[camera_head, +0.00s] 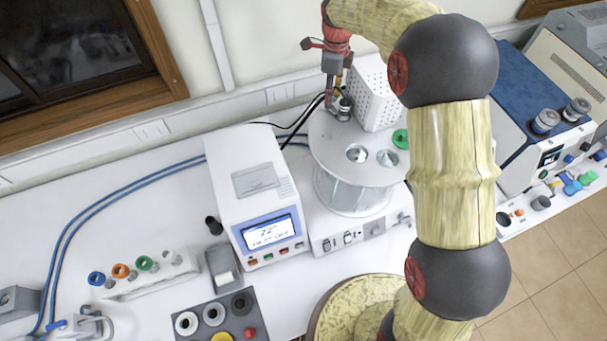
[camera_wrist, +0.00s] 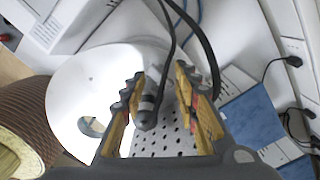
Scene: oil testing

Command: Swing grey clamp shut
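I cannot tell for sure which part is the grey clamp. A grey metal fitting with a blue part (camera_head: 85,325) at the lower left edge of the head view may be it, but it is cut off. My gripper (camera_head: 338,103) is at the back of the round glass bath (camera_head: 345,190), by a small grey cylindrical fitting on its lid. In the wrist view my gripper (camera_wrist: 162,95) is open. A dark cylindrical end with a cable (camera_wrist: 148,110) shows between the fingers, with gaps on both sides. Whether either finger touches it is unclear.
A white perforated box (camera_head: 373,95) stands right beside my gripper. A white unit with a display (camera_head: 255,190) is left of the bath. A vial rack (camera_head: 145,275) and a dark tray (camera_head: 200,335) are further left. A blue-topped machine (camera_head: 510,95) is at right.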

